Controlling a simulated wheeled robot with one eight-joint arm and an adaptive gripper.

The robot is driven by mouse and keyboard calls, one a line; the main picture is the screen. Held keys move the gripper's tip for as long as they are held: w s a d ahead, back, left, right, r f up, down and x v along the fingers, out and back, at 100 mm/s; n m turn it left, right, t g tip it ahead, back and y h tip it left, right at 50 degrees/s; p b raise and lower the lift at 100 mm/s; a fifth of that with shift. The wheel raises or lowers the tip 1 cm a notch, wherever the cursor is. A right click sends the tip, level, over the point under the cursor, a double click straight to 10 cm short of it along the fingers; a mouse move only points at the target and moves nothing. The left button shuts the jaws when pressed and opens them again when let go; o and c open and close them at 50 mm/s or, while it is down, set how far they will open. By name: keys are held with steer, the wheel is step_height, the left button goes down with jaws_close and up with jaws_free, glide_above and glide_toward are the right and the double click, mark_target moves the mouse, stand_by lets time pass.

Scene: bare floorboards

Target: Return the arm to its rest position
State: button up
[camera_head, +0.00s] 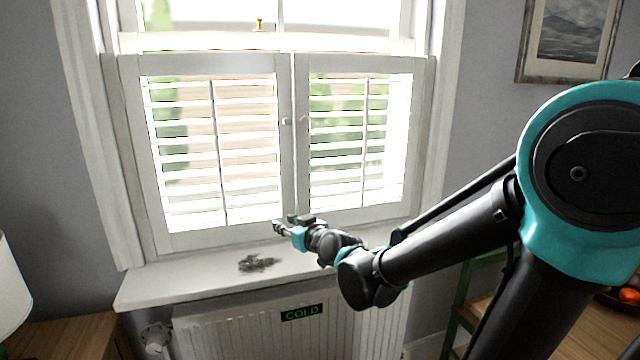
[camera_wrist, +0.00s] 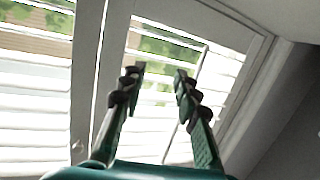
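My arm reaches from the right of the head view toward the window. My gripper (camera_head: 279,226) is small there, just above the white windowsill (camera_head: 160,289) and in front of the shutters. In the wrist view my gripper (camera_wrist: 160,82) shows two dark fingers standing apart with nothing between them. The white louvred shutters (camera_wrist: 30,105) are behind the fingers. Whether the fingertips touch the shutters cannot be told.
A dark grey-brown clump (camera_head: 258,263) lies on the sill, left of my gripper. A radiator (camera_head: 240,335) with a "COLD" sign (camera_head: 302,312) is below. A lampshade (camera_head: 12,285) stands at the left, and a framed picture (camera_head: 570,42) hangs upper right.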

steer(key=s+d+f+m+g+h, duration=0.3)
steer(key=s+d+f, duration=0.6)
steer(key=d, duration=0.5)
steer(key=s+d+f+m+g+h, duration=0.4)
steer(key=s+d+f+g+h, duration=0.1)
steer(key=s+d+f, duration=0.5)
steer(key=d+f, duration=0.2)
steer(key=d, duration=0.2)
steer(key=shift+s+d+f+m+g+h, duration=0.25)
steer(key=shift+d+f+m+g+h, duration=0.05)
steer(key=shift+f+g+h, duration=0.1)
